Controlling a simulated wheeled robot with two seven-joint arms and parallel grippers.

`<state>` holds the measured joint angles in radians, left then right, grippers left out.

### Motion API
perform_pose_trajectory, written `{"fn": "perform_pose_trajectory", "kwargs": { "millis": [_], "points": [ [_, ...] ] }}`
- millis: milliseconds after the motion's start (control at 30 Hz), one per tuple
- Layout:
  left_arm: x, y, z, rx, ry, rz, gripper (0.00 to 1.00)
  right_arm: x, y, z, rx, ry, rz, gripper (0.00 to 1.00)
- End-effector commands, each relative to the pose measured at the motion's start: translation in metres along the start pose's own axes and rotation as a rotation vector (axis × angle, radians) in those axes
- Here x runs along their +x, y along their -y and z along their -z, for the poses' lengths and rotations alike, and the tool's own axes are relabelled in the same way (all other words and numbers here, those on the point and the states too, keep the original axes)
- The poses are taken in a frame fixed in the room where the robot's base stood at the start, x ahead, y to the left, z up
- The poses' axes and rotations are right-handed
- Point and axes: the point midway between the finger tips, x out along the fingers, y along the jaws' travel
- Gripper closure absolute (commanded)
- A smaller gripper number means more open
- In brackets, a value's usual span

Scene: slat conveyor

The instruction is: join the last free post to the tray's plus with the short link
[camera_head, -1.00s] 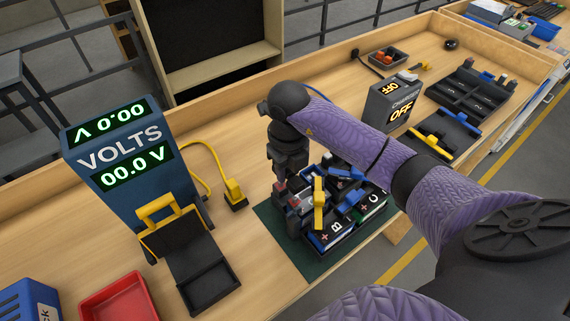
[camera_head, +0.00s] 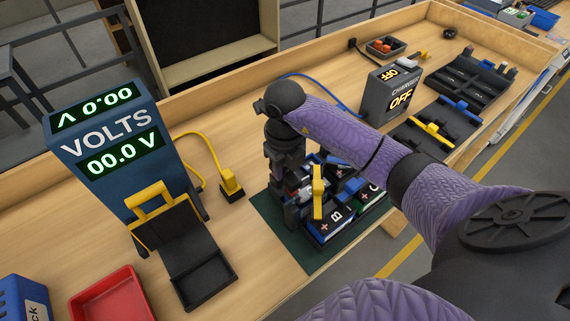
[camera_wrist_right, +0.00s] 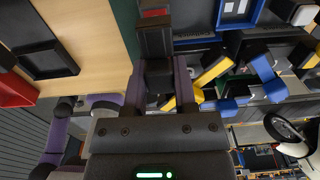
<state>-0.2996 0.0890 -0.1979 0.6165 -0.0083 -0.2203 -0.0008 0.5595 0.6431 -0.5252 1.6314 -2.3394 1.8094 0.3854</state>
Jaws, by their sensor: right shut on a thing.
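My right gripper (camera_head: 287,205) points down over the left side of the battery tray on the green mat (camera_head: 266,213). It is shut on a small dark piece with a red end (camera_wrist_right: 155,30); the fingers hide much of it, so I cannot tell whether it is the short link or touches a post. Battery blocks marked B (camera_head: 336,218) and C (camera_head: 374,189) sit in the tray. A yellow link (camera_head: 318,192) stands out just right of the gripper, with blue links (camera_head: 350,187) beside it. The tray's plus is not clear. My left gripper is out of view.
The VOLTS meter (camera_head: 120,145) with its black cradle (camera_head: 205,279) stands left, beside a red bin (camera_head: 112,295). A yellow plug (camera_head: 230,183) lies near the mat. The charger (camera_head: 391,91), reading OFF, and black racks (camera_head: 474,84) are at the right.

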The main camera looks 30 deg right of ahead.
Motion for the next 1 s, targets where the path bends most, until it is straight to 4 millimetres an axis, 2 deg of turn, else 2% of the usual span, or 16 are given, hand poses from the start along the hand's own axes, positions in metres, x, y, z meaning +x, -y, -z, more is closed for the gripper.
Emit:
{"fn": "perform_pose_trajectory", "kwargs": {
  "millis": [233, 700, 733, 900, 1000],
  "points": [
    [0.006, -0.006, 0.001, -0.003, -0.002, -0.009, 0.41, 0.007, 0.000, 0.000, 0.000, 0.000, 0.000, 1.00],
    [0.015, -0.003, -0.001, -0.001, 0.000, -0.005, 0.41, 0.019, 0.000, 0.000, 0.000, 0.001, 0.000, 1.00],
    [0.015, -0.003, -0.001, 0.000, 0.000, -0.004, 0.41, 0.019, 0.000, 0.000, 0.000, 0.001, 0.000, 0.62],
    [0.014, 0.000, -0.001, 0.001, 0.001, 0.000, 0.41, 0.018, 0.000, 0.000, 0.000, 0.001, 0.000, 0.26],
    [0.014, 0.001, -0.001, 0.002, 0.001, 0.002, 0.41, 0.018, 0.000, 0.000, 0.000, 0.000, 0.000, 0.25]
  ]
}}
